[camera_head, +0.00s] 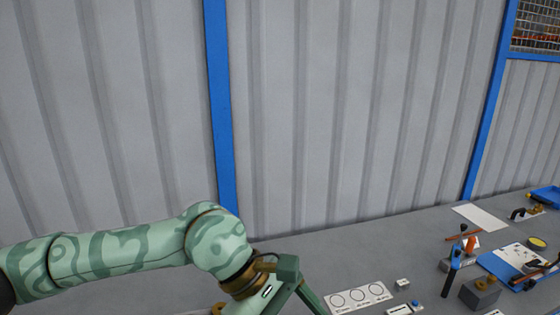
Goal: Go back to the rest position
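My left arm comes in from the left, green with a darker wavy pattern. Its gripper (293,284) points down at the bottom edge, left of a white card with printed circles. The fingertips are cut off by the frame, so I cannot tell whether it is open or shut, or whether it holds anything. My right gripper is not in view.
A grey work surface (400,240) runs along a ribbed grey wall (330,110) with blue posts. The circle card (361,297) lies right of my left gripper. Farther right are a blue tray (497,265), a block (480,292) and small tools. The surface behind the card is clear.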

